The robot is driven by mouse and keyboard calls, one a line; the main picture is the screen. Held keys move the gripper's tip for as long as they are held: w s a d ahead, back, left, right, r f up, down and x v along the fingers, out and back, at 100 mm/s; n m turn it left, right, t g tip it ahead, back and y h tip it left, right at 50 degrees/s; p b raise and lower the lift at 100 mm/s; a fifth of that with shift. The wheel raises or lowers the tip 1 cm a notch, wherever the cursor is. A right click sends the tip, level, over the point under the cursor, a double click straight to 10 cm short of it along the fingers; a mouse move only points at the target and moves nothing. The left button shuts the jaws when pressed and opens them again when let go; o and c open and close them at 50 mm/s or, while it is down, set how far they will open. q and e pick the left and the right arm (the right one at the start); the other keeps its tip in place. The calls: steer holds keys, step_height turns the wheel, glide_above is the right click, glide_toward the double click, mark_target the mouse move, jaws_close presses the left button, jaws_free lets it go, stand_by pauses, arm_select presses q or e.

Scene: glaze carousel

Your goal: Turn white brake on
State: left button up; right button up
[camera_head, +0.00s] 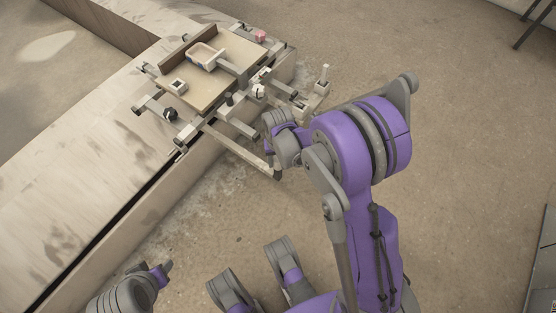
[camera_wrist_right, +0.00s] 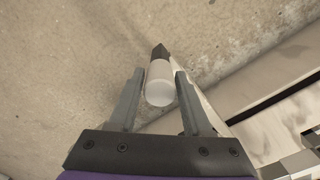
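A white cylindrical handle (camera_wrist_right: 160,88) is seen nearly end-on in the right wrist view, with a dark block (camera_wrist_right: 160,52) at its far end. I take it to be the white brake's handle. My right gripper (camera_wrist_right: 158,73) is open, with one finger on each side of the handle and narrow gaps showing. In the head view a pale bar (camera_head: 238,150) reaches out from the carousel bench to a dark end piece, beside my right gripper (camera_head: 270,142), whose fingers are hardly visible there. My left gripper (camera_head: 165,268) is low at the left, away from the bench; its opening is unclear.
Another pale upright post (camera_head: 323,75) stands at the bench's right. A long pale wall (camera_head: 95,175) runs along the left.

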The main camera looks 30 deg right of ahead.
jaws_close()
stand_by(1.1)
